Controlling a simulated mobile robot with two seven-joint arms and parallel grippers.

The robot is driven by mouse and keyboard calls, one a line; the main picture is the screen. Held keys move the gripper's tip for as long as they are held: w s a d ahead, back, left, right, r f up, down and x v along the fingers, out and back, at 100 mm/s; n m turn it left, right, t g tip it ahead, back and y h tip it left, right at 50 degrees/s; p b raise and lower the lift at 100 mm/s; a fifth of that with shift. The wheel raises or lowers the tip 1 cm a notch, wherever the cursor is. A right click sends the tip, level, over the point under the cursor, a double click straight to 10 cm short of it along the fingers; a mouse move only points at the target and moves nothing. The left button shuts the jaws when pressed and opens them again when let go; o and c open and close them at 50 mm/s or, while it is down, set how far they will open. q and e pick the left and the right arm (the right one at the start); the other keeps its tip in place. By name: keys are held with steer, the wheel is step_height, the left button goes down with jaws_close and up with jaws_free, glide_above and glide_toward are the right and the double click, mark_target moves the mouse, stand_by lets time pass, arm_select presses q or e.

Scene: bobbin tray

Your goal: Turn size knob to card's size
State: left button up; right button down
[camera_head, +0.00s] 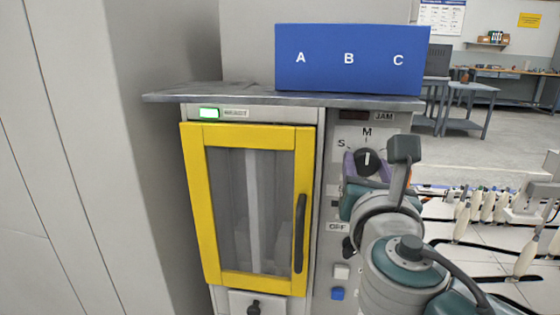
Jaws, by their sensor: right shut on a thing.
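The black size knob (366,158) is on the grey control panel at the right of the machine. Its white mark stands about upright, toward the letter M (367,131) above it. The letter S (341,143) is at its upper left; the area to its right is covered by my arm. My right gripper (367,165) reaches in from the lower right and is shut on the knob, with a purple finger part beside it. My left gripper is not in view. I cannot make out a size card in this view.
A yellow-framed glass door (192,205) with a black handle (300,233) fills the cabinet front. A blue A B C box (325,75) stands on the metal top (200,96). A green lamp (209,113) is lit by the READY label. White and blue buttons (338,293) sit lower on the panel.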

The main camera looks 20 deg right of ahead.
steer(key=shift+m, duration=0.3)
steer(key=shift+f+m+b, duration=0.1)
steer(key=shift+m+b, duration=0.4)
steer(key=m+b, duration=0.2)
steer(key=m, duration=0.2)
steer(key=m+b, duration=0.2)
steer(key=m, duration=0.2)
steer(key=shift+m+b, duration=0.35)
steer(key=shift+m, duration=0.65)
steer(key=shift+c, duration=1.4)
jaws_free()
